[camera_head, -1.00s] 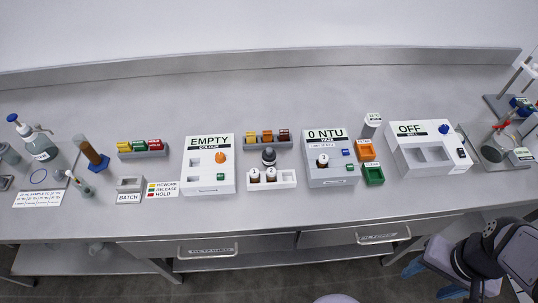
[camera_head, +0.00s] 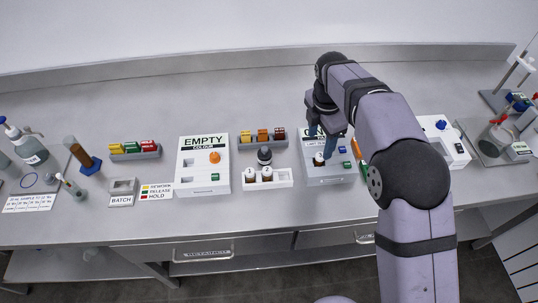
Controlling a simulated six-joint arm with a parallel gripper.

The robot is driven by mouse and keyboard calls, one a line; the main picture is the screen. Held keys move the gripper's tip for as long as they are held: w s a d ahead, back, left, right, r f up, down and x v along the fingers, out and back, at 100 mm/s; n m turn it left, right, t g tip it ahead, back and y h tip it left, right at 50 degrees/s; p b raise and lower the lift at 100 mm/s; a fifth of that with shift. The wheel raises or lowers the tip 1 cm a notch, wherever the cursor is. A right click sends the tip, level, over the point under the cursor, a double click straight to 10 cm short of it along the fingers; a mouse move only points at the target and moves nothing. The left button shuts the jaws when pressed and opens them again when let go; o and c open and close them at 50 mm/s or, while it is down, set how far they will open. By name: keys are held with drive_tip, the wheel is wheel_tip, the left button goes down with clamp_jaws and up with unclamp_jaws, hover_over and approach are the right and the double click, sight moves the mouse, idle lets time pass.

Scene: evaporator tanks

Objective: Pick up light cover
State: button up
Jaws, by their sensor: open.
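A black, round, knobbed piece (camera_head: 264,156), which looks like the light cover, stands just behind the white vial rack (camera_head: 284,177), apart from my gripper. My gripper (camera_head: 323,150) is open, pointing down over the grey haze meter (camera_head: 340,172), right of the black piece. Its blue fingers are close to a dark vial with a white cap (camera_head: 319,159) in the meter's well. I cannot tell whether they touch it. My gripper and arm hide most of the meter's label and display.
Two capped vials (camera_head: 258,175) sit in the white rack. A white EMPTY colour meter (camera_head: 203,170) stands left of it, and a tray of coloured blocks (camera_head: 263,136) behind. The back of the bench is clear.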

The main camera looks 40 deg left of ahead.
sight(264, 149)
drive_tip(key=s+a+f+n, duration=0.1)
drive_tip(key=s+a+n, duration=0.1)
drive_tip(key=a+n, duration=0.1)
drive_tip(key=s+a+f+n, duration=0.1)
drive_tip(key=s+a+n, duration=0.2)
drive_tip(key=a, duration=0.3)
drive_tip(key=s+a+f+n, duration=0.1)
drive_tip(key=s+a+n, duration=0.2)
drive_tip(key=a+n, duration=0.1)
drive_tip(key=shift+s+a+f, duration=0.1)
drive_tip(key=shift+a+f, duration=0.15)
drive_tip(key=shift+a, duration=0.2)
drive_tip(key=shift+y, duration=0.3)
drive_tip(key=shift+w+a+f+p, duration=0.15)
drive_tip(key=shift+f+p, duration=0.35)
drive_tip(key=shift+f, duration=0.7)
drive_tip(key=shift+w+d+f+p, duration=0.15)
drive_tip(key=shift+f+p, duration=0.35)
drive_tip(key=shift+f, duration=0.7)
drive_tip(key=shift+w+a+f+p, duration=0.2)
drive_tip(key=shift+f+p, duration=0.3)
drive_tip(key=shift+f, duration=0.7)
drive_tip(key=c, duration=1.1)
